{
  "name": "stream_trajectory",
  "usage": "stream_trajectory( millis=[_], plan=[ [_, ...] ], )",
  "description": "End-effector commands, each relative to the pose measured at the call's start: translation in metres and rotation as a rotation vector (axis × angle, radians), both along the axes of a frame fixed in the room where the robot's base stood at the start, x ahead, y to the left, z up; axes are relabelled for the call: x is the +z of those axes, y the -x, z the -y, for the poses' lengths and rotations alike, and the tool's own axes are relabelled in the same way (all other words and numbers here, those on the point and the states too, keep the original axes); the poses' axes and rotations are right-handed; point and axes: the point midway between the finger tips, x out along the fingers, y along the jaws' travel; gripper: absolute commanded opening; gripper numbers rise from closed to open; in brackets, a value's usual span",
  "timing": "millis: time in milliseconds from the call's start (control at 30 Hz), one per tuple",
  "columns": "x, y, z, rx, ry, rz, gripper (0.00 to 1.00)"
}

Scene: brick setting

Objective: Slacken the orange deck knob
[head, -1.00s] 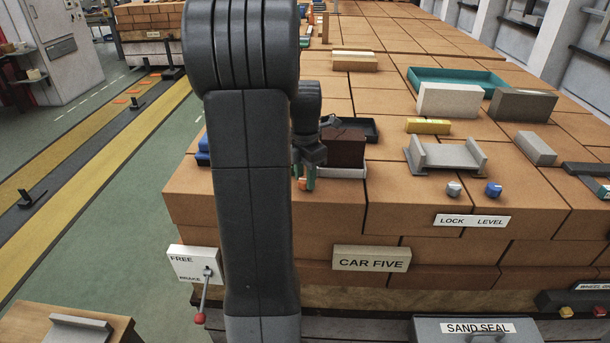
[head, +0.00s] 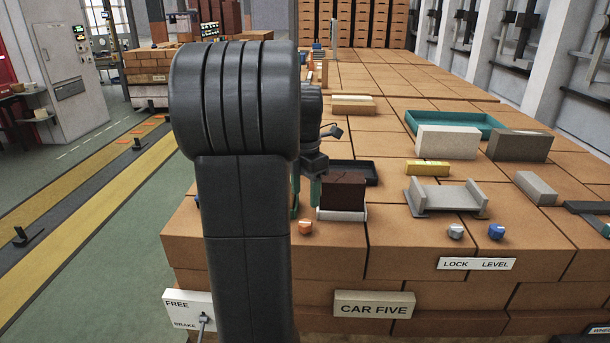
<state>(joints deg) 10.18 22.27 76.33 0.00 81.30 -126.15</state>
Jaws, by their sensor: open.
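The orange deck knob (head: 305,227) sits on the brick deck near its front edge, just right of my arm. My gripper (head: 305,198) is open, with its two greenish fingers apart. In the picture it shows above the knob, with nothing between the fingers. The knob is fully in view and appears clear of the fingers. My upper arm hides part of the gripper's left side.
A dark brown block (head: 342,192) stands close to the right of my gripper, before a dark tray (head: 357,172). Further right are a grey cradle (head: 446,196), a grey knob (head: 455,231) and a blue knob (head: 496,231). Bare deck lies between.

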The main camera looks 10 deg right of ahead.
Motion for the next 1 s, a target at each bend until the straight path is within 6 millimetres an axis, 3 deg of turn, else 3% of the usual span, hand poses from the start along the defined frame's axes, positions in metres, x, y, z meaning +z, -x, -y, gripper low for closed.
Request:
stream_trajectory(
  millis=[200,400,767,1000],
  plan=[
    [0.039,-0.001,0.000,0.000,0.000,0.001,0.55],
    [0.052,0.000,0.000,0.000,0.000,0.000,0.55],
    [0.051,0.000,0.000,0.000,0.000,-0.001,0.55],
    [0.025,0.000,0.000,0.000,-0.001,-0.005,0.55]
  ],
)
